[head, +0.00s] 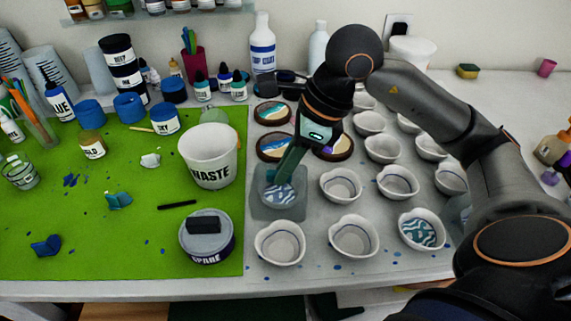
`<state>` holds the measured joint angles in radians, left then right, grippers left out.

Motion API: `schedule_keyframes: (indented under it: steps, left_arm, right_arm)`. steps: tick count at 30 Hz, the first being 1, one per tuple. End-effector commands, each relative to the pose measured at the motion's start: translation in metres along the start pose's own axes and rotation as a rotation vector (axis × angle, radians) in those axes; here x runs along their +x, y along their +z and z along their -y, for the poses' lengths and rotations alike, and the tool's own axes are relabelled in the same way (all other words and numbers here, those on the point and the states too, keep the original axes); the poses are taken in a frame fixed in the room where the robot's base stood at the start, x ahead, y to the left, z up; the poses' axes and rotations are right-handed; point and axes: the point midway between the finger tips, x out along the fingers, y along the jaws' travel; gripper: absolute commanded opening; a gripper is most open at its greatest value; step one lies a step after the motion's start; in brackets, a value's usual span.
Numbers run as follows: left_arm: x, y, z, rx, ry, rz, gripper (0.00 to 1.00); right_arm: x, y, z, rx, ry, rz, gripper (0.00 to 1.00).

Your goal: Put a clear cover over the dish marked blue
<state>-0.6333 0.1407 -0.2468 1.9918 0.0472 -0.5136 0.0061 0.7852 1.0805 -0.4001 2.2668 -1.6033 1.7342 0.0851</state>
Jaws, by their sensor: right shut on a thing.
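A clear, boxy cover (299,211) is around a dish (279,194) with blue and white swirls, at the left edge of the grey dish area. My right gripper (283,176) reaches down from the upper right and is shut on the top of the cover. The fingertips partly hide the cover's top. I cannot tell whether the cover's rim touches the surface. Another dish (422,231) with teal and white swirls stands uncovered at the front right. My left gripper is not in view.
Plain white dishes stand close by, including one in front (280,243) and one to the right (340,185). A WASTE bucket (209,146) and a round tin (207,242) stand left on the green mat (130,262). Round coasters (272,112) lie behind.

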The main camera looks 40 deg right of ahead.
Motion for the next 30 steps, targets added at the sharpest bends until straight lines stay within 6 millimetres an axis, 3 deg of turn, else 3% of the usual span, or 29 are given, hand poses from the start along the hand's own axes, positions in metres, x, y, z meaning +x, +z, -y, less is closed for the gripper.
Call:
schedule_keyframes:
  steps: [10,11,19,30]
  left_arm:
    - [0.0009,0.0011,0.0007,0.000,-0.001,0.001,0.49]
    - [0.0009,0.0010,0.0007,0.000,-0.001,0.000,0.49]
    - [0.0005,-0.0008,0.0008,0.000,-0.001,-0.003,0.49]
    - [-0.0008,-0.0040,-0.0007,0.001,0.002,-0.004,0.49]
  right_arm:
    - [0.0007,-0.0003,0.0000,0.001,0.000,0.000,0.00]
    - [0.0007,-0.0004,0.0000,0.001,0.000,0.000,0.20]
    - [0.0007,-0.0004,0.0000,0.000,0.000,-0.001,0.50]
    - [-0.0026,0.0000,0.0004,0.001,-0.001,0.000,0.51]
